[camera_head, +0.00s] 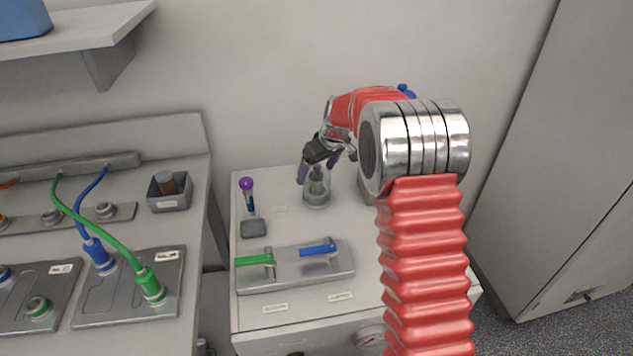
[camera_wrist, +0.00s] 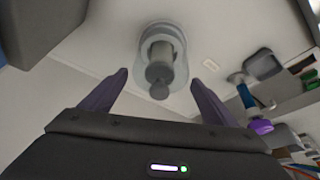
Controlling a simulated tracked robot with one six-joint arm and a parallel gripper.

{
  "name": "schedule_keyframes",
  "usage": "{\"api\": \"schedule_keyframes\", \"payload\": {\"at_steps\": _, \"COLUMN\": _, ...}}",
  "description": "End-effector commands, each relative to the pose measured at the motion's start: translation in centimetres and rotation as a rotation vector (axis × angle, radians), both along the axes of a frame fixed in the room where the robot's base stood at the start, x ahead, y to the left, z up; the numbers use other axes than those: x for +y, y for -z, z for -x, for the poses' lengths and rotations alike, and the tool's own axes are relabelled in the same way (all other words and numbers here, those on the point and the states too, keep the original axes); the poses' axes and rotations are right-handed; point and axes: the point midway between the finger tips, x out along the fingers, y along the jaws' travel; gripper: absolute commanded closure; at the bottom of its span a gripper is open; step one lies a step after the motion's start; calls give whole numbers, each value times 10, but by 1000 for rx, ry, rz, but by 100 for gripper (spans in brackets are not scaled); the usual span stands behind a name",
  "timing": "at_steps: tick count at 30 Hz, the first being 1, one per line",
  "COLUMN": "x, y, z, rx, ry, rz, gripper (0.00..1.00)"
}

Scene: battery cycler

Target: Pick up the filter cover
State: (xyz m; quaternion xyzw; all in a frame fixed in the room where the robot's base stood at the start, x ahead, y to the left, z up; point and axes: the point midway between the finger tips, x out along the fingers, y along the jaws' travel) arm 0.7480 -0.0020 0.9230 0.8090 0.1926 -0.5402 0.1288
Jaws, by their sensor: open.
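A clear, round, cup-like housing (camera_head: 317,200) stands on the white cabinet top, with a grey cylindrical piece (camera_head: 317,176) with a small knob on top inside it. I take this knobbed piece to be the filter cover, but cannot be sure. In the wrist view the housing (camera_wrist: 178,70) is at top centre, with the grey piece (camera_wrist: 159,72) and its knob pointing toward me. My gripper (camera_head: 317,168) is at the housing's top; in the wrist view (camera_wrist: 160,80) its purple fingers are spread on either side of the knob, with nothing between them visibly gripped.
A plate (camera_head: 310,278) with green (camera_head: 254,260) and blue (camera_head: 318,250) handles lies in front. A grey box (camera_head: 366,186) is close to the right, partly behind my arm.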

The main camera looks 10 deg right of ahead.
Motion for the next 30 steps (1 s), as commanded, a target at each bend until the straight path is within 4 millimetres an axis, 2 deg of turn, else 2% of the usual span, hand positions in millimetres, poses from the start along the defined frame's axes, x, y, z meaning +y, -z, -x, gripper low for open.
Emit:
{"api": "schedule_keyframes", "payload": {"at_steps": 5, "x": 0, "y": 0, "z": 0, "rx": 0, "ry": 0, "rz": 0, "gripper": 18}}
{"api": "schedule_keyframes", "payload": {"at_steps": 19, "x": 0, "y": 0, "z": 0, "rx": 0, "ry": 0, "rz": 0, "gripper": 51}}
{"api": "schedule_keyframes", "payload": {"at_steps": 26, "x": 0, "y": -2, "z": 0, "rx": 0, "ry": 0, "rz": 0, "gripper": 51}}
{"api": "schedule_keyframes", "payload": {"at_steps": 30, "x": 0, "y": -10, "z": 0, "rx": -1, "ry": -1, "rz": 0, "gripper": 51}}
